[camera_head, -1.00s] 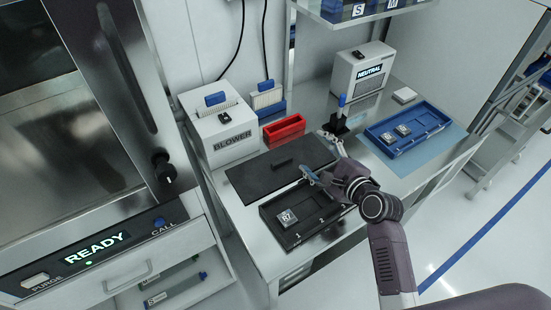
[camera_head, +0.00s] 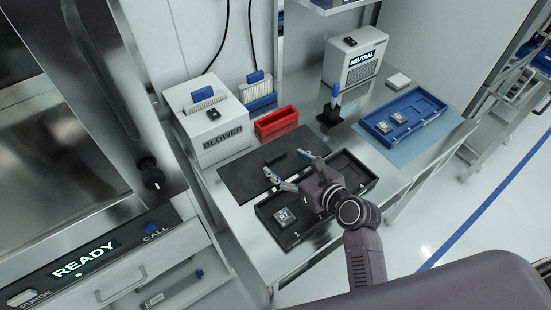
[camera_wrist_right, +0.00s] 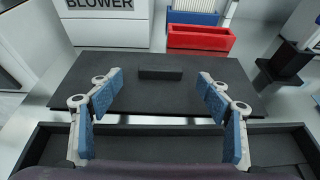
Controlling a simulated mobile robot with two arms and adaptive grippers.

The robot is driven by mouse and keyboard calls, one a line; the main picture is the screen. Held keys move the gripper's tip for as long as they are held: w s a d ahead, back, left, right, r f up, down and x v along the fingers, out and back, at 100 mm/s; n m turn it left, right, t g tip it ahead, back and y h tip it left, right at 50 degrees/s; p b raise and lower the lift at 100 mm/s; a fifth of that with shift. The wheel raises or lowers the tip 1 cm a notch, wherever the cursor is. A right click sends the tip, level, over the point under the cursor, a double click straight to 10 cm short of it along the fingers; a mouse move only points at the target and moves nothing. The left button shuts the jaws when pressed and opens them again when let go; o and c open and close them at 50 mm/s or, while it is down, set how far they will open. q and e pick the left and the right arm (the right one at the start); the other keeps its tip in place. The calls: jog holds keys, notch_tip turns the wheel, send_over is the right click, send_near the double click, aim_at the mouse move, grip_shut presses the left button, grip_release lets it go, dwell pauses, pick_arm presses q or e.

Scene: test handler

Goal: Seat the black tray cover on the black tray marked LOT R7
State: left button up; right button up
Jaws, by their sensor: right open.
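The black tray cover (camera_head: 238,178) lies flat on the steel bench behind the tray, with a raised bar handle (camera_head: 276,156) on top. The black tray (camera_head: 264,214) is in front of it, holding a chip marked R7 (camera_head: 285,214) at its left end. My right gripper (camera_head: 285,163) reaches across the tray toward the cover, open and empty. In the right wrist view, its blue-padded fingers (camera_wrist_right: 160,85) are spread on either side of the handle (camera_wrist_right: 160,73), short of it. My arm hides part of the tray. My left gripper is not in view.
The blower (camera_head: 215,127) and a red bin (camera_head: 276,123) stand behind the cover. A black stand with a blue top (camera_head: 332,110) is to its right. A blue tray with chips (camera_head: 425,108) lies on a light blue mat at right.

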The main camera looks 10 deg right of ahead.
aim_at(277, 157)
jog(key=shift+x, duration=2.25)
jog(key=shift+r, duration=0.1)
jog(key=shift+c, duration=0.6)
jog(key=c, duration=1.2)
jog(key=shift+p, duration=0.3)
